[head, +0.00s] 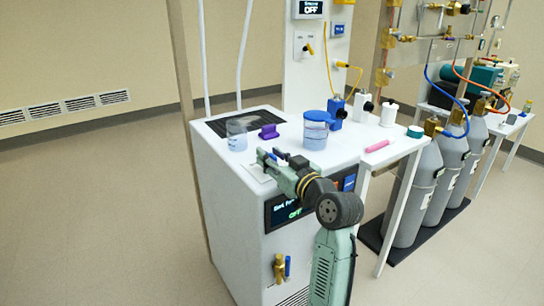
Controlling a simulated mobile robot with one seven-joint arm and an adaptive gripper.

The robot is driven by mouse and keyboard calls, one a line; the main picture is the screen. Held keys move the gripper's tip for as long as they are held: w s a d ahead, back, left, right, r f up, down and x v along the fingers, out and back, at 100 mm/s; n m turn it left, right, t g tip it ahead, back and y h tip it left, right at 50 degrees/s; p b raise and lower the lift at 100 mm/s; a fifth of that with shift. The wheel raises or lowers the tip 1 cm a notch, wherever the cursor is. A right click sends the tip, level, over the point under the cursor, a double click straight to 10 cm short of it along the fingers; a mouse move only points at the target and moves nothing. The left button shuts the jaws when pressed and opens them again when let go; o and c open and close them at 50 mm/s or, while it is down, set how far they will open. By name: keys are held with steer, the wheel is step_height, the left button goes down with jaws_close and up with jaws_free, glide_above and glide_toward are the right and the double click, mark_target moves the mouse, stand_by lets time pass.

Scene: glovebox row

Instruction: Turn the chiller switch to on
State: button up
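A white cabinet (240,240), which looks like the chiller, stands at the centre. Its dark front display (292,212) reads OFF in green; the rest of its label is too small to read surely. A small blue panel (349,183) sits right of the display. My gripper (266,157) is at the cabinet's top front edge, pointing left, with the arm across part of the front. Its finger gap is too small to judge, and nothing shows in it. I cannot make out a chiller switch; my arm hides part of the front near the display.
A clear beaker (237,136), a purple item (268,132) and a blue-lidded jar (316,130) stand on the cabinet top near my gripper. A second OFF display (308,8) and a yellow-handled valve (308,48) are above. Grey cylinders (421,190) stand right; the left floor is clear.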

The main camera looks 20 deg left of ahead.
steer(key=shift+c, duration=0.4)
jaws_close()
steer(key=shift+m+t+h, duration=0.3)
steer(key=shift+t, duration=0.1)
steer(key=m+t+h+p, duration=0.1)
steer(key=m+t+h, duration=0.1)
steer(key=m+t+h+p, duration=0.1)
steer(key=h+p, duration=0.1)
steer(key=shift+s+a+r+m+t+h, duration=0.1)
steer(key=shift+s+a+m+t+h, duration=0.05)
steer(key=shift+m+t+h, duration=0.2)
steer(key=shift+m+t+h+p, duration=0.55)
steer(key=shift+m+h, duration=0.3)
steer(key=shift+h, duration=0.2)
steer(key=shift+o, duration=0.4)
jaws_free()
